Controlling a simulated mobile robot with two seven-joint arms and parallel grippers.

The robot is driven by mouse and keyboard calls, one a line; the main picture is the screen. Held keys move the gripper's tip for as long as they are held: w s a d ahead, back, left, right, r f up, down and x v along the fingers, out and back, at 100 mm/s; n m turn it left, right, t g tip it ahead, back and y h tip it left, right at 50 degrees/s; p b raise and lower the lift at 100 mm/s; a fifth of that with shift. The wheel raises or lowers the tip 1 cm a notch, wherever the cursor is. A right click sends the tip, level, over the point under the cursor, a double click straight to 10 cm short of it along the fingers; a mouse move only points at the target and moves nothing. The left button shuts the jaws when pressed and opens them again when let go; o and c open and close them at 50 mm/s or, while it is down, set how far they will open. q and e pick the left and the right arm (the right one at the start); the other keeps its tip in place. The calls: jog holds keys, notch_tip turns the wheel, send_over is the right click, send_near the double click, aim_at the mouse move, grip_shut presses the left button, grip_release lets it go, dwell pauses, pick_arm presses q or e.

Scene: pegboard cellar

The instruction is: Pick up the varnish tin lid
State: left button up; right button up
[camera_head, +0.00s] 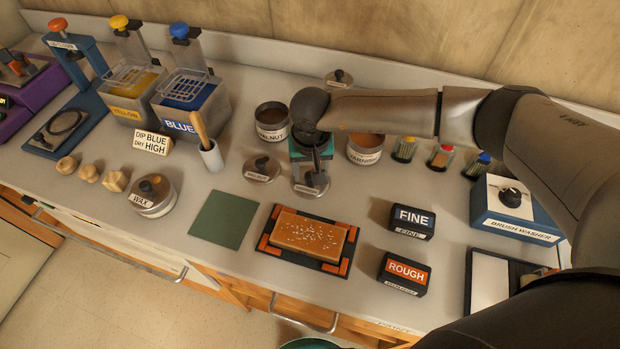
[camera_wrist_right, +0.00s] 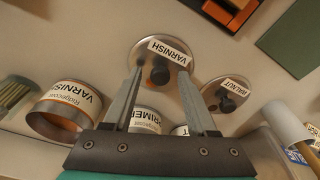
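The varnish tin lid (camera_head: 312,188) is a round silver disc with a black knob and a white label, lying flat on the counter. In the right wrist view the lid (camera_wrist_right: 175,50) reads VARNISH, and its knob shows between the fingers. My right gripper (camera_head: 311,172) is over the lid, pointing down, and partly hides it. Its fingers (camera_wrist_right: 160,67) are apart with nothing held; contact with the knob cannot be told. The open varnish tin (camera_head: 365,155) stands to the right, and shows in the wrist view (camera_wrist_right: 75,100). My left gripper is not in view.
The walnut lid (camera_head: 261,170) lies close on the left, near the walnut tin (camera_head: 272,128). A primer tin (camera_wrist_right: 150,122) stands behind the gripper. A block on a dark tray (camera_head: 310,237) and a green mat (camera_head: 224,217) lie in front.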

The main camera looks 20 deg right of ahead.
grip_shut()
jog(key=shift+r, duration=0.15)
dwell(0.4)
